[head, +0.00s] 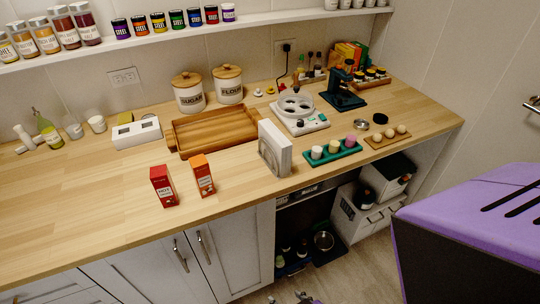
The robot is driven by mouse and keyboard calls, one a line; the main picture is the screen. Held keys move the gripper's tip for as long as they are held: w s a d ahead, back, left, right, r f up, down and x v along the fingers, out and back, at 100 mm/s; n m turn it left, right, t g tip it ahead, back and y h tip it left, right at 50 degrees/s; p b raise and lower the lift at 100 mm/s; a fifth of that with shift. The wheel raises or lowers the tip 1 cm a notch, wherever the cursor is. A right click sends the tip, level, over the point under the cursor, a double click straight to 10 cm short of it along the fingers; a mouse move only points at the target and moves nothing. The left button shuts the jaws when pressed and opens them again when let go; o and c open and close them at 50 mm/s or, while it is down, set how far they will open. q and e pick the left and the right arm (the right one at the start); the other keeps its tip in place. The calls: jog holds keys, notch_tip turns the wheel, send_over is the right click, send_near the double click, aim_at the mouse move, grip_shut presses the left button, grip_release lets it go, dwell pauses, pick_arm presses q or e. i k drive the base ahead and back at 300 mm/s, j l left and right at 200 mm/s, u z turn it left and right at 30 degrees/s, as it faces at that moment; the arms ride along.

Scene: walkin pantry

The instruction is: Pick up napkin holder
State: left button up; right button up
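The napkin holder (274,149) is a white upright block with a slatted look, standing near the front edge of the wooden counter in the head view. Nothing touches it from above, and its near side and top are in plain view. Neither of my grippers can be made out. Small grey parts at the bottom edge of the picture are too cut off to identify.
A wooden tray (178,147) lies behind and left of it. Two red and orange boxes (163,186) stand to its left. A green tray (333,157) with several cups is close on its right. A white scale (298,125) sits behind. The counter's left front is clear.

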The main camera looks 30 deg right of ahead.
aim_at(276, 174)
jog(key=l+z, duration=0.15)
jog(key=z, duration=0.25)
jog(key=i+z, duration=0.1)
jog(key=z, duration=0.35)
jog(key=i+l+z, duration=0.1)
jog(key=z, duration=0.3)
